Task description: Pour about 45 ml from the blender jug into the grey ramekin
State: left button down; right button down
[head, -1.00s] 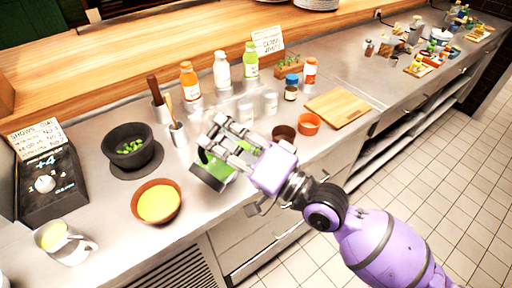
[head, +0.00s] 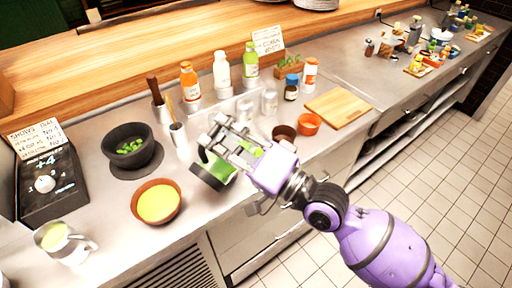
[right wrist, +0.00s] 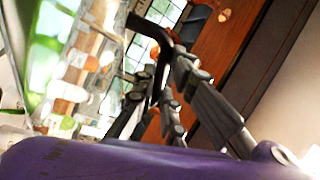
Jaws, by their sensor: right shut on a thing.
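The blender jug (head: 222,169) is clear with green contents and a dark end. It is tilted over the counter's front part, its dark end low and to the left. My right gripper (head: 232,145) is shut on it; the black handle (right wrist: 150,32) shows between the fingers in the right wrist view, with green at the left edge. I cannot pick out a grey ramekin for certain; the jug and gripper hide part of the counter. A dark brown ramekin (head: 284,133) and an orange ramekin (head: 308,124) stand to the right. My left gripper is not in view.
A dark bowl (head: 116,140), a terracotta bowl (head: 136,207) of yellow food and a metal pitcher (head: 85,244) stand left. Bottles (head: 221,72) line the back. A cutting board (head: 337,108) lies right. The counter's front edge is close to the jug.

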aim_at(210, 169)
jog(key=shift+r, duration=0.15)
dwell(0.8)
